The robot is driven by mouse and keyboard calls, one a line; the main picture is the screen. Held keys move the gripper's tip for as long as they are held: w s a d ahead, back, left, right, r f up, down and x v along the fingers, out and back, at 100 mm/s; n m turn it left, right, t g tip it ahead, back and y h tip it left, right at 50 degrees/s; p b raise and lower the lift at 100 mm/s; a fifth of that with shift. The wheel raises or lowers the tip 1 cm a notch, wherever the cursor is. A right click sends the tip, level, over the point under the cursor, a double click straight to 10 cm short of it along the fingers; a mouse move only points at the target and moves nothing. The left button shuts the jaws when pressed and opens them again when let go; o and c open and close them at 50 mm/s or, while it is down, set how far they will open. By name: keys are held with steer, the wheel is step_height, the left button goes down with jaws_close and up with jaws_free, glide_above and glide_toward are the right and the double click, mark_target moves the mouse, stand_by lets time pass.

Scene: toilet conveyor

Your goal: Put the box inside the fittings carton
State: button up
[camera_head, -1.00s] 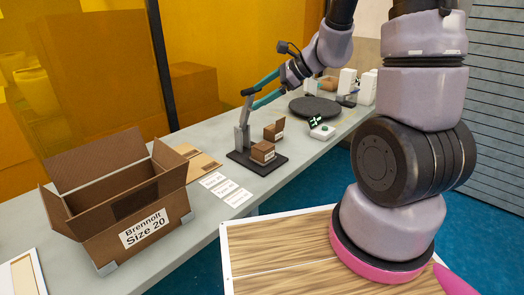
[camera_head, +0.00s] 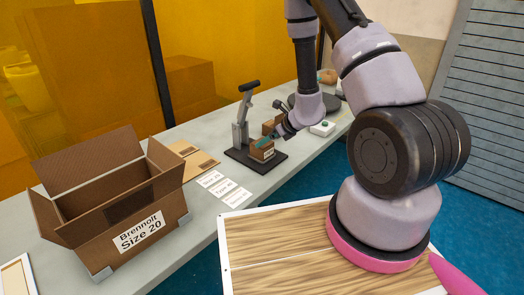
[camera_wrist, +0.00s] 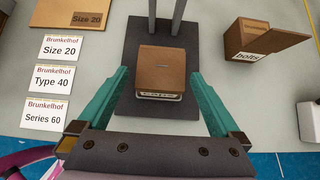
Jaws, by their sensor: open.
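A small closed brown box (camera_head: 261,151) with a white label stands on the black base plate (camera_head: 238,156) of a press-like stand. In the wrist view the box (camera_wrist: 161,73) lies between the two teal fingers of my gripper (camera_wrist: 158,74), with a gap on each side. My gripper (camera_head: 268,139) is open and empty, close above the box in the head view.
A second small box (camera_wrist: 245,42), open and labelled "bolts", stands to the right of the stand. The stand's upright (camera_head: 241,125) rises behind the box. Label cards (camera_wrist: 52,82) and flat cardboard (camera_head: 190,160) lie between stand and carton. A white device (camera_head: 322,128) stands farther back.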

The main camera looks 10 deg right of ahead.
steer(key=x, duration=0.5)
steer(key=shift+w+f, duration=0.15)
steer(key=c, duration=1.4)
